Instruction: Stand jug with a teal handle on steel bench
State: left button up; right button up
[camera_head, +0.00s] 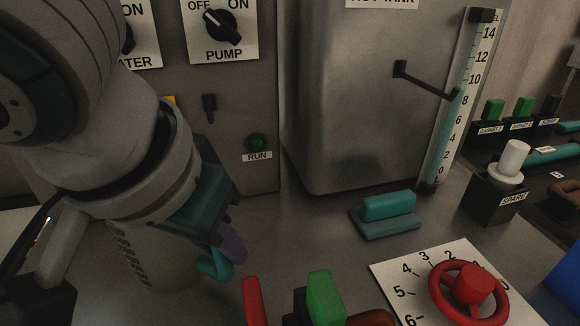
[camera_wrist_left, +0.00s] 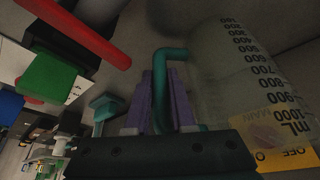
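The jug with a teal handle (camera_head: 150,262) is a clear, see-through vessel with dark scale marks. It stands upright at the left of the steel bench (camera_head: 300,250), partly hidden behind my left arm. I cannot tell whether its base touches the bench. My left gripper (camera_head: 232,240) has purple fingers, one on each side of the teal handle. In the left wrist view the handle lies between the fingertips (camera_wrist_left: 162,95), which look closed on it, and the jug's scaled wall (camera_wrist_left: 235,60) is to the right. My right gripper is not in view.
A grey tank (camera_head: 350,110) with a level gauge (camera_head: 460,95) stands behind. A teal block (camera_head: 388,212) sits on the bench before it. A red handwheel (camera_head: 470,288), red lever (camera_head: 254,302) and green lever (camera_head: 325,298) are at the front. The bench's middle is bare.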

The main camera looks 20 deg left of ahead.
pick_arm(q)
jog(key=o, duration=0.4)
jog(key=shift+o, duration=0.2)
jog(key=shift+r, duration=0.1)
jog(key=shift+r, duration=0.3)
jog(key=p+v, duration=0.4)
jog(key=v, duration=0.7)
jog(key=shift+s+r, duration=0.2)
jog(key=shift+r, duration=0.05)
